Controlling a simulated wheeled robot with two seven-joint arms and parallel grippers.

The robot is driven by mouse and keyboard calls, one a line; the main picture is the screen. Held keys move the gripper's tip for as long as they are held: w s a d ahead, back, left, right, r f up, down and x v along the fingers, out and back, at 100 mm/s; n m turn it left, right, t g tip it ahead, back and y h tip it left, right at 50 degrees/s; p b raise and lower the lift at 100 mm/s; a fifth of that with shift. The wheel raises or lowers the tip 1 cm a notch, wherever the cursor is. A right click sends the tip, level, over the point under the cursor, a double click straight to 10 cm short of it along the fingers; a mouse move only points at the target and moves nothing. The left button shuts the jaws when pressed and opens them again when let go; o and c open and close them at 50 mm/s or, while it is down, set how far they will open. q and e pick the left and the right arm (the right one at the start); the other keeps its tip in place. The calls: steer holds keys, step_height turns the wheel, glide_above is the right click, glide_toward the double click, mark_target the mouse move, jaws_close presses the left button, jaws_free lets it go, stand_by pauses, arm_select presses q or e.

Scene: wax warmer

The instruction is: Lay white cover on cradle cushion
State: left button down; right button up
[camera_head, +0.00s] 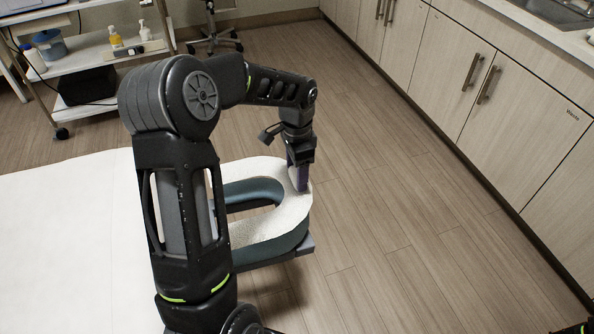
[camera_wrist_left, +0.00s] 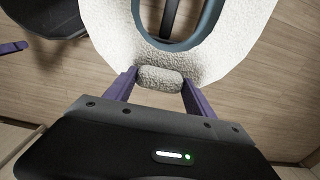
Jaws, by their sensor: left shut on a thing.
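The white cover (camera_head: 284,214) is a fuzzy U-shaped piece. It lies over the top of the blue-grey cradle cushion (camera_head: 285,247), whose side shows below it. My left gripper (camera_head: 300,178) is at the cushion's far right curve. In the left wrist view its purple fingers (camera_wrist_left: 160,84) are shut on a bunched fold of the cover (camera_wrist_left: 160,78). The cushion's blue inner edge (camera_wrist_left: 186,42) shows inside the cover's opening there. My left arm hides the near left part of the cover and cushion in the head view.
A white-sheeted table (camera_head: 60,240) extends left of the cushion. A wheeled cart (camera_head: 95,65) with bottles stands at the back left. Pale cabinets (camera_head: 450,60) line the right side. The wood floor (camera_head: 400,210) between is clear.

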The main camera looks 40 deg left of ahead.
arm_select(q)
steer(key=shift+f+b, duration=1.4)
steer(key=shift+f, duration=0.95)
steer(key=shift+f, duration=0.1)
steer(key=shift+f, duration=0.15)
steer(key=shift+s+f, duration=0.1)
steer(key=shift+c, duration=1.3)
jaws_free()
steer(key=shift+r, duration=0.2)
steer(key=shift+r+p, duration=2.95)
steer(key=shift+r, duration=0.9)
